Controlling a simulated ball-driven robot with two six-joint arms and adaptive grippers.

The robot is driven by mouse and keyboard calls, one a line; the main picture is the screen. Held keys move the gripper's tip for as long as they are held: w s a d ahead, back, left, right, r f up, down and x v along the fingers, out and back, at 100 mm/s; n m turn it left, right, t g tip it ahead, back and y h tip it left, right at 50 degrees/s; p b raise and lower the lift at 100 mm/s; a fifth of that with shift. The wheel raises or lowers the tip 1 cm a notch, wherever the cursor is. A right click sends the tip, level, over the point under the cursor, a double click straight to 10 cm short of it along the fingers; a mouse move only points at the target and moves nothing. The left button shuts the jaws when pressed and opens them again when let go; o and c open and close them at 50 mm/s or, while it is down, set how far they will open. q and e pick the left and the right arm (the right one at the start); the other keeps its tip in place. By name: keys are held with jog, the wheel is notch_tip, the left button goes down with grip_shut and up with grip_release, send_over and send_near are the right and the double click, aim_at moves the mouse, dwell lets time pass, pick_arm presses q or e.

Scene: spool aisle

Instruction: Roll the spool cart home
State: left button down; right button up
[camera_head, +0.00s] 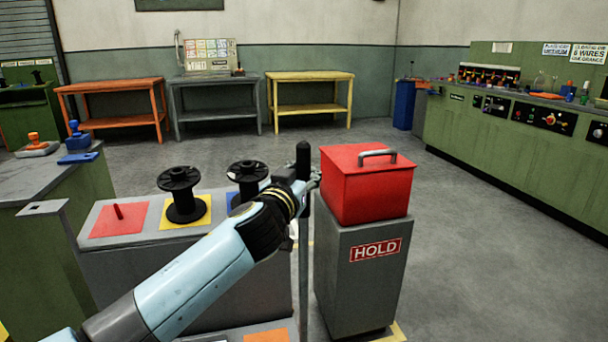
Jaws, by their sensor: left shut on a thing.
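The spool cart (148,243) is a grey cart in front of me. Its top has a red square (118,220) with a bare red peg, a yellow square with a black spool (181,190), and a blue square with another black spool (247,176). An upright grey post (303,260) with a black top stands at the cart's right end. The fingers are partly hidden behind the post and wrist. My left forearm covers part of the cart. My right gripper is out of view.
A grey HOLD pedestal (357,285) with a red lidded box (366,190) stands close right of the post. A green bench (510,140) lines the right wall. Orange (112,86), grey (216,82) and yellow (309,77) tables stand at the back. Floor right of the pedestal is clear.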

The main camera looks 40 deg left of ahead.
pick_arm(q)
jog(key=shift+d+f, duration=0.1)
jog(key=shift+f, duration=0.1)
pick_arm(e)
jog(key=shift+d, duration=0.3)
pick_arm(q)
jog(key=shift+w, duration=0.1)
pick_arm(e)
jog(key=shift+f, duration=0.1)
